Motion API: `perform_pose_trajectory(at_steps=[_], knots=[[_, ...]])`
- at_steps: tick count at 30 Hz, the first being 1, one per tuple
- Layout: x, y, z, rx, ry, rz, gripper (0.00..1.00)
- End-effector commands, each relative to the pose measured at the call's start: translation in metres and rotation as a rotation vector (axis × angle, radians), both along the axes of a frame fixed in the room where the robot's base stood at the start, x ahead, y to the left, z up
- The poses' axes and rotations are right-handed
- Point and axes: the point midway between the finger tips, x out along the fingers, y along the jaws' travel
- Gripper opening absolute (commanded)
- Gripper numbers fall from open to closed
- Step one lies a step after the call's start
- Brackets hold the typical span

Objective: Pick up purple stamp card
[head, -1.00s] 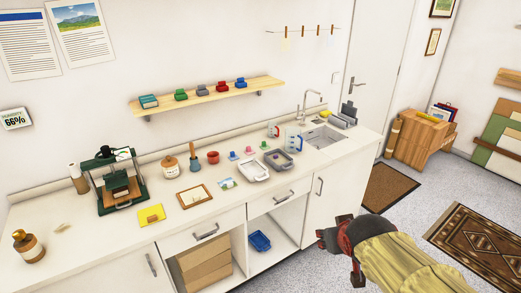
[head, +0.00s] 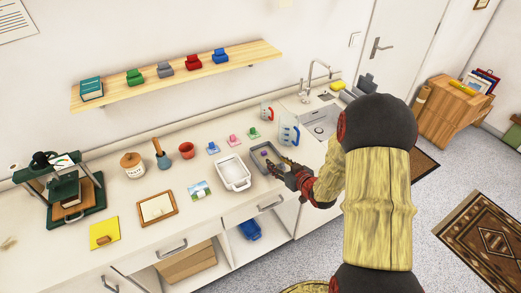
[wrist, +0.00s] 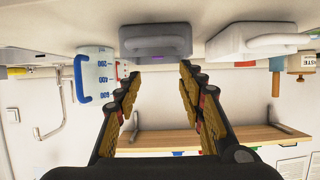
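The purple stamp card (head: 264,153) shows as a small purple patch inside the grey tray (head: 256,165) on the counter. In the upside-down wrist view, a thin purple strip (wrist: 170,57) shows at the edge of the grey tray (wrist: 155,42); most of the card is hidden. My gripper (head: 284,167) is at the tray's right front side, close to its rim. In the wrist view my gripper (wrist: 160,72) is open, its fingers wide apart with nothing between them, pointing towards the tray. I cannot tell whether it touches the tray.
A white tray (head: 233,173) stands left of the grey one. A measuring jug (head: 289,132) stands close behind my gripper, with another jug (head: 266,111) farther back. Small blue (head: 213,147), pink (head: 233,139) and green (head: 254,132) pieces lie behind the trays. The sink (head: 321,122) is to the right.

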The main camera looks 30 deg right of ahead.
Motion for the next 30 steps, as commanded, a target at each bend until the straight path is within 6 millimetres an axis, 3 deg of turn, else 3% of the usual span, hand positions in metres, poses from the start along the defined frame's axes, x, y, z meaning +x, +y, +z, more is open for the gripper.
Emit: perform_pose_trajectory(at_steps=[9,16,24,30], knots=[[0.046,0.002,-0.021,-0.002,0.002,0.002,0.39],[0.06,0.001,-0.026,-0.002,0.001,0.001,0.39],[0.094,-0.001,-0.041,-0.002,0.002,0.001,0.39],[0.101,-0.001,-0.042,-0.001,0.002,-0.001,0.39]])
